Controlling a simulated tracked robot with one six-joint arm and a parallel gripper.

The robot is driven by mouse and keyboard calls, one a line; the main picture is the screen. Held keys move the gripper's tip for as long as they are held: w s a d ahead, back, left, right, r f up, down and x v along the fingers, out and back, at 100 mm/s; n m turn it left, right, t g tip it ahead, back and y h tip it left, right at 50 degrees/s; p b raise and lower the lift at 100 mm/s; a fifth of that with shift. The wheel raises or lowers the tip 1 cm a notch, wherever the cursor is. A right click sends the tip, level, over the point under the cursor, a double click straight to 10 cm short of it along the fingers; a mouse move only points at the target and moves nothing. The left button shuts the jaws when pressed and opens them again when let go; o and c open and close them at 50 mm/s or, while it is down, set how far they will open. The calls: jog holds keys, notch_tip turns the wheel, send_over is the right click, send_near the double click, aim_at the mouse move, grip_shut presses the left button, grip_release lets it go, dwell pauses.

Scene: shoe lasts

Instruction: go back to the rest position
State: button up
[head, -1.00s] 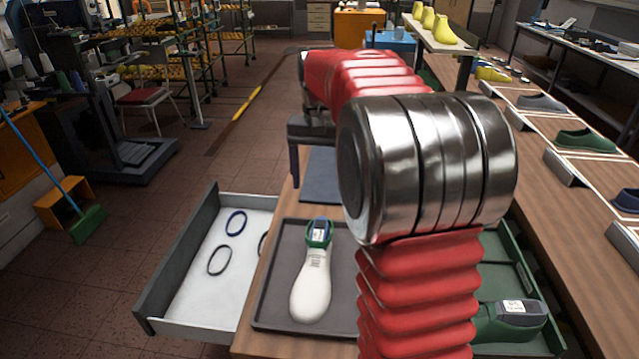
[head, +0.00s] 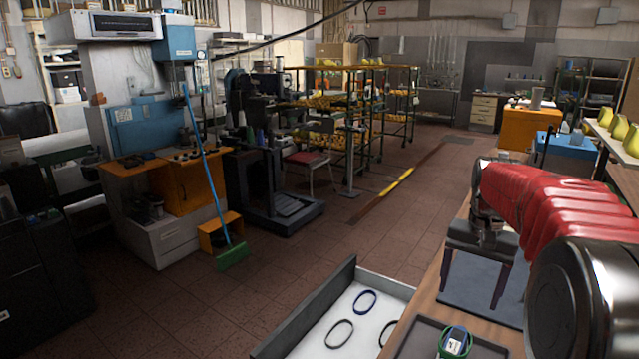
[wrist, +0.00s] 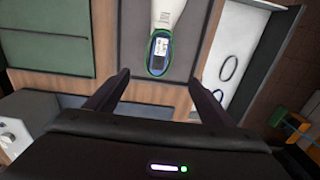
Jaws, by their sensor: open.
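My gripper (head: 474,285) points down over the right-hand bench in the head view, with its two dark fingers apart. In the wrist view my gripper (wrist: 161,78) is open, with nothing between the fingers. A white shoe last with a green band and a dark label block (wrist: 168,12) lies on the grey tray (wrist: 128,35), just ahead of the fingertips and apart from them. In the head view only its banded end (head: 455,343) shows at the bottom edge; the rest is cut off.
An open drawer (head: 303,338) holding dark bands sticks out left of the bench. A green tray (wrist: 45,40) lies left in the wrist view. A broom (head: 208,170) leans by a machine at left. Floor (head: 290,255) is clear in the middle.

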jog(key=s+a+f+n+t, duration=0.1)
jog(key=s+a+n+t, duration=0.4)
jog(key=s+a, duration=1.4)
jog(key=s+n, duration=0.2)
jog(key=s, duration=0.2)
jog(key=shift+a, duration=0.15)
jog(key=shift+f, duration=0.1)
jog(key=shift+c, duration=0.3)
